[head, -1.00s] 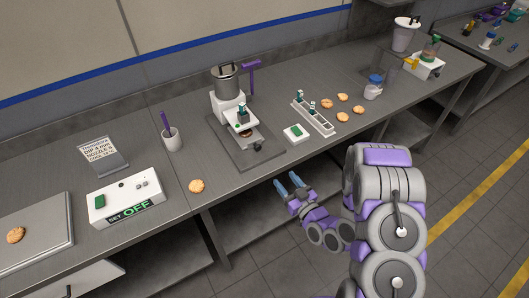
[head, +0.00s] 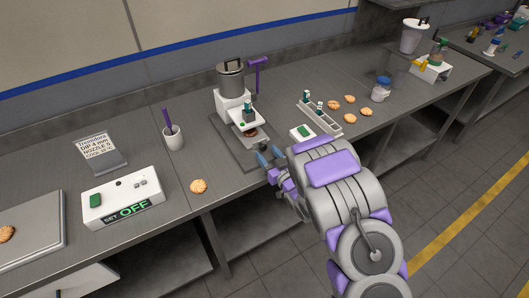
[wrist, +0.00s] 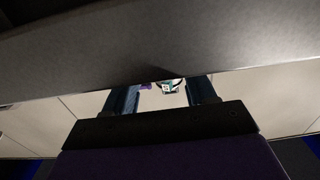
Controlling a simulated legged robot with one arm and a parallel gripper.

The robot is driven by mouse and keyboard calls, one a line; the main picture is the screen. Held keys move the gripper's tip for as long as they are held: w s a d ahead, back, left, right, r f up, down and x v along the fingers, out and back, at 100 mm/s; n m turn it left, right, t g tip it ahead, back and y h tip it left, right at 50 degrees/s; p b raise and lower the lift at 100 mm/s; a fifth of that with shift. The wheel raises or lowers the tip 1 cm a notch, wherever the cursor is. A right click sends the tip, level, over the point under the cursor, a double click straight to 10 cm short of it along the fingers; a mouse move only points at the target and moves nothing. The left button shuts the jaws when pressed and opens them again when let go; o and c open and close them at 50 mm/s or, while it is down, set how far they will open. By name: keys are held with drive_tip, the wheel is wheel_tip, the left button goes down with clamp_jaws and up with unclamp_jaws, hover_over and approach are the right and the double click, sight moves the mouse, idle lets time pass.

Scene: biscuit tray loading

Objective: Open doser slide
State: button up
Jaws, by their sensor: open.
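The doser (head: 232,98) stands on a dark base plate on the bench, a white body with a metal hopper (head: 231,78) on top and a purple lever (head: 259,68) at its right. A biscuit lies under its white head, partly in shadow. My gripper (head: 269,157) is open and empty at the front edge of the doser's base plate, and covers the plate's front part. In the wrist view the two fingers (wrist: 165,98) are apart, with a small part of the doser (wrist: 168,87) between them. I cannot make out the slide.
A nozzle rack (head: 322,121) and a white block with a green top (head: 302,132) are just right of the doser. Several biscuits and a jar (head: 381,89) lie further right. A control box reading SET OFF (head: 123,197) and a cup (head: 173,137) are left.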

drive_tip(key=shift+x, duration=1)
drive_tip(key=shift+w+d, duration=0.15)
drive_tip(key=shift+w, duration=0.25)
drive_tip(key=shift+a, duration=0.35)
drive_tip(key=c, duration=0.4)
drive_tip(key=shift+d, duration=0.15)
clamp_jaws()
